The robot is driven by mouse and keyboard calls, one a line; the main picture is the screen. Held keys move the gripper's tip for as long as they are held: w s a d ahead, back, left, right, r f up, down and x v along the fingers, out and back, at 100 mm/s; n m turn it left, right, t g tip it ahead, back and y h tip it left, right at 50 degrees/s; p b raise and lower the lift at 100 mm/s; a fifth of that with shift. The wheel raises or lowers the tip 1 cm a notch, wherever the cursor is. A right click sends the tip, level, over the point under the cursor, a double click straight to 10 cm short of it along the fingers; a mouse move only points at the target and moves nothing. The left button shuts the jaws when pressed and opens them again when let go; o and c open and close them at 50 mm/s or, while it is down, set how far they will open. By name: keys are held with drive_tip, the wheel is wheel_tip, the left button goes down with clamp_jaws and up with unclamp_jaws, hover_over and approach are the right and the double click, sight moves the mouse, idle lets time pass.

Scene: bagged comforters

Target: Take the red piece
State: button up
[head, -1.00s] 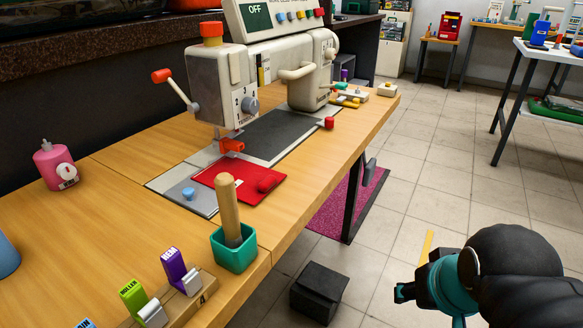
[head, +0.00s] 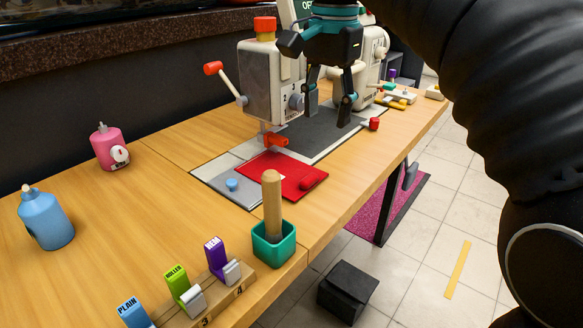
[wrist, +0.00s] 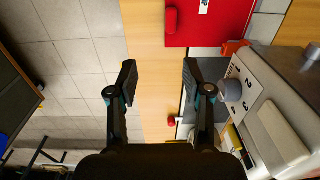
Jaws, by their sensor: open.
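A flat red piece (head: 280,170) lies on the grey plate at the front of the white sewing machine, with a small red knob (head: 312,179) at its right side. In the wrist view the red piece (wrist: 215,28) is at the top, with the knob (wrist: 171,20) at its left and a white label at its upper edge. My gripper (head: 328,112) hangs in front of the machine, beyond the red piece and above it. It is open and empty, fingers pointing down; in the wrist view its fingertips (wrist: 160,72) are over the wooden table edge, apart from the piece.
The sewing machine (head: 268,85) with an orange-red foot (head: 276,140) stands just behind the piece. A teal cup (head: 273,245) holding an upright wooden handle is in front. A small red button (head: 374,124) sits farther right. Blue (head: 46,217) and pink (head: 109,148) bottles stand left.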

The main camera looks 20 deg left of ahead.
drive_tip(key=a, duration=0.2)
drive_tip(key=b, duration=0.1)
hover_over(309, 177)
drive_tip(key=f, duration=0.8)
drive_tip(key=shift+d, duration=0.2)
drive_tip(key=shift+a+f+b, duration=0.2)
drive_tip(key=shift+f+b, duration=0.2)
drive_tip(key=shift+f, duration=2.2)
clamp_jaws()
